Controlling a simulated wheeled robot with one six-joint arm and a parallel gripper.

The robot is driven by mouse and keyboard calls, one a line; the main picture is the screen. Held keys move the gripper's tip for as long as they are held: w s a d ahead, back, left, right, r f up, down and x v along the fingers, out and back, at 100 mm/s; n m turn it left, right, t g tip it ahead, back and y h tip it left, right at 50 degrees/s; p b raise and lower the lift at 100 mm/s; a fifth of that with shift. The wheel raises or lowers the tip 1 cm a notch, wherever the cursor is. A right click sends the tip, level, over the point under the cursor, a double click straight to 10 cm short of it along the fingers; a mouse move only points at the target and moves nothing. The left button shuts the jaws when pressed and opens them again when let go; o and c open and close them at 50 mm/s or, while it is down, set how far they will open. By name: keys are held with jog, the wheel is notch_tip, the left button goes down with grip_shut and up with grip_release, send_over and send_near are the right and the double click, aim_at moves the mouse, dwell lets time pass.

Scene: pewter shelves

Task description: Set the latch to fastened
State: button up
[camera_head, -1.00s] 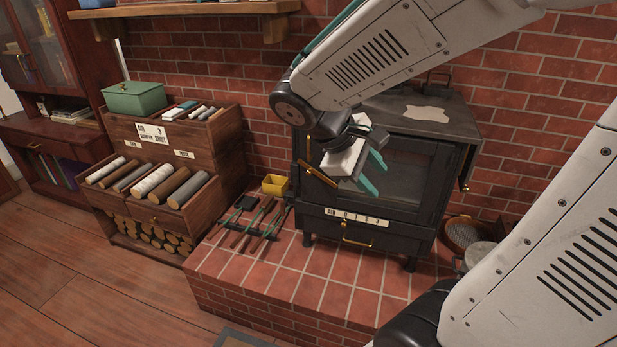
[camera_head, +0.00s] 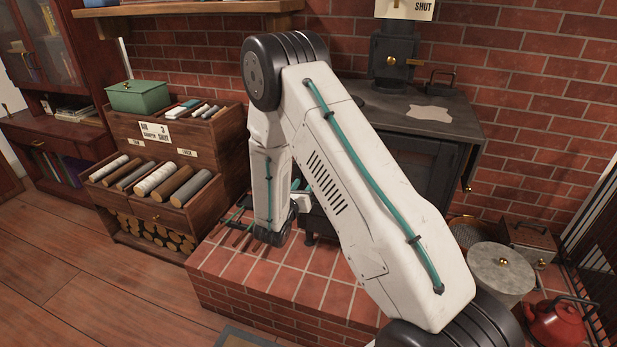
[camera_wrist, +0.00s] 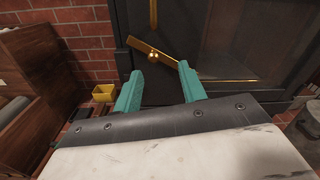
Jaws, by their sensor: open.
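The latch (camera_wrist: 166,60) is a brass-coloured bar on the left edge of the black stove door (camera_wrist: 235,40). In the wrist view it slants from upper left down to the right, with a round knob near its middle. My gripper (camera_wrist: 159,68) has two teal fingers spread apart with nothing between them. In the wrist view the latch shows just beyond the fingertips, roughly centred between them; I cannot tell if they touch. In the head view my arm hides the latch and most of the gripper; the stove (camera_head: 375,108) is partly covered.
Hearth tools lie on the brick hearth (camera_head: 290,285). A wooden log rack (camera_head: 190,215) is at left. A grey pot (camera_head: 500,270) and a red kettle (camera_head: 556,322) stand at right.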

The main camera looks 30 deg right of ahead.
jog(key=f+x, duration=0.1)
jog(key=x, duration=0.6)
jog(key=shift+w+f+n, duration=0.2)
jog(key=shift+w+n, duration=0.2)
jog(key=shift+w, duration=0.2)
jog(key=shift+c, duration=0.3)
grip_shut()
jog(key=shift+a, duration=0.1)
